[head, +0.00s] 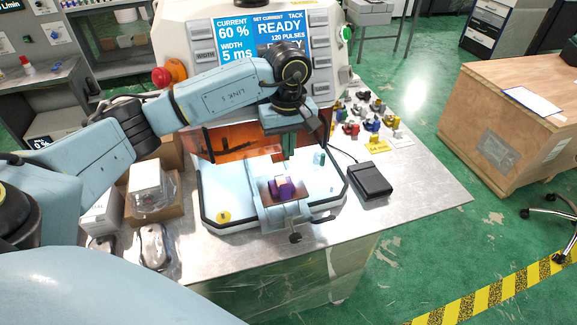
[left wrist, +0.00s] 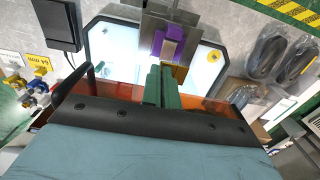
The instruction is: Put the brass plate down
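My left gripper (head: 288,150) reaches down over the vice-like fixture (head: 283,212) on the machine's pale blue bed. Its two green fingers (left wrist: 164,86) are close together in the left wrist view, with only a narrow dark line between them. A small brass-coloured piece (left wrist: 181,76), which looks like the brass plate, shows beside the fingertips, near the purple block (left wrist: 169,42). I cannot tell whether it is between the fingers or resting on the fixture. The purple block also shows in the fixture in the head view (head: 286,188). My right gripper is not in view.
The machine's display panel (head: 258,40) and orange shield (head: 225,142) stand behind the bed. A black box (head: 370,181) lies to the right, with several small coloured parts (head: 372,118) beyond it. Cartons (head: 150,190) and shrink-wrapped items stand at the left. The table's front right is clear.

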